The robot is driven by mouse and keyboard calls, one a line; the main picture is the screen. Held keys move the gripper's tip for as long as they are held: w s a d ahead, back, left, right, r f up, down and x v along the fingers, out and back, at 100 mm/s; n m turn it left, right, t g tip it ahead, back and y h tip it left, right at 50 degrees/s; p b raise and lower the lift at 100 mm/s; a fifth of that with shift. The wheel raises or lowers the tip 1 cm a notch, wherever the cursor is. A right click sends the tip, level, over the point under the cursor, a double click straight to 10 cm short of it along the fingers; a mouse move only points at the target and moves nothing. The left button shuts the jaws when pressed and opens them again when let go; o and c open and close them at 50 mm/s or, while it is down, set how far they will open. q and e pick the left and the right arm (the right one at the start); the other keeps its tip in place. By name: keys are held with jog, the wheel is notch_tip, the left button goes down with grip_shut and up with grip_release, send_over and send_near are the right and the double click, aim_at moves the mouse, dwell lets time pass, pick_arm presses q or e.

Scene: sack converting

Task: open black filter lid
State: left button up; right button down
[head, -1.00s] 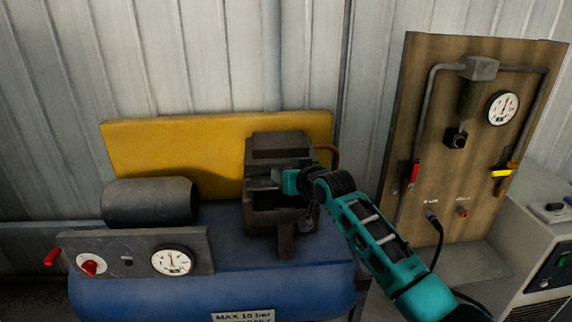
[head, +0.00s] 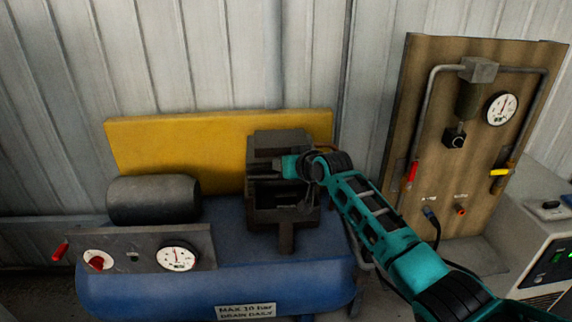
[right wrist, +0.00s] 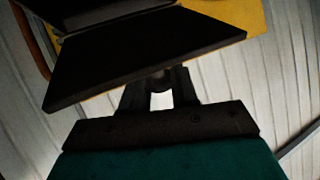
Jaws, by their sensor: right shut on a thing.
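The black filter is a dark box (head: 285,222) on top of the blue compressor tank. Its front shows a dark opening below my right gripper. In the right wrist view the black filter lid (right wrist: 150,55) is a flat dark plate, tilted away from the box body behind it. My right gripper (right wrist: 160,84) is shut on a small round knob (right wrist: 160,76) at the lid's edge. In the head view the gripper (head: 268,170) reaches the box front from the right, and its fingertips are hard to make out. My left gripper is not in view.
The blue tank (head: 120,288) carries a dark cylinder (head: 153,199) and a gauge panel (head: 205,240) left of the filter. A yellow panel (head: 180,145) stands behind. A wooden board (head: 430,110) with pipes and a gauge stands at right, beside a pale machine (head: 535,240).

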jog(key=c, duration=1.3)
grip_release()
jog(key=shift+w+r, duration=0.1)
jog(key=shift+r, duration=0.15)
jog(key=o, duration=0.3)
jog(key=shift+f, duration=0.15)
jog(key=shift+o, duration=0.2)
jog(key=p+v, duration=0.2)
jog(key=v, duration=1.1)
